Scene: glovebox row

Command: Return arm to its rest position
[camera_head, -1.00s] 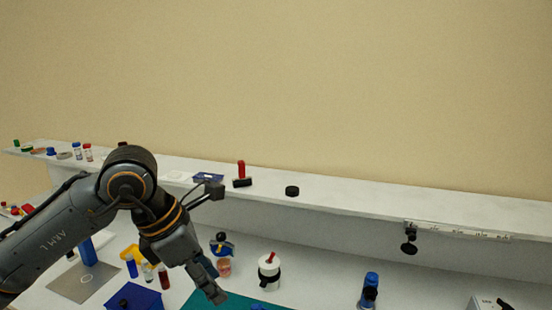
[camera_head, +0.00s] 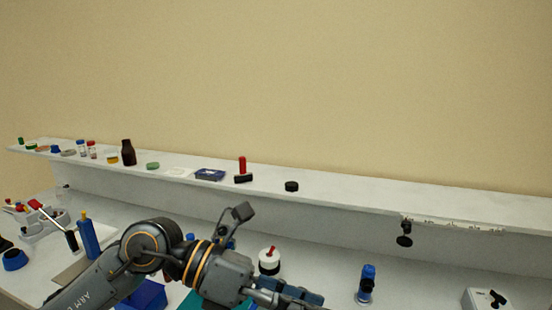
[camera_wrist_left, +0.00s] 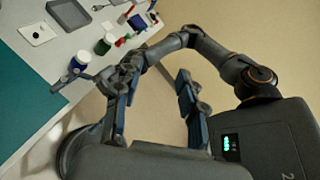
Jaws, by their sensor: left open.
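My left gripper (camera_head: 288,295) is low in the head view, to the right of its wrist, over the front part of the bench. In the left wrist view its two fingers (camera_wrist_left: 154,105) stand apart, open, with nothing between them. Bare floor shows behind the gap there. Another arm link of mine (camera_wrist_left: 228,68) and my body show in the left wrist view.
A raised shelf (camera_head: 345,198) behind holds a brown bottle (camera_head: 128,153) and a red-handled stamp (camera_head: 243,170).

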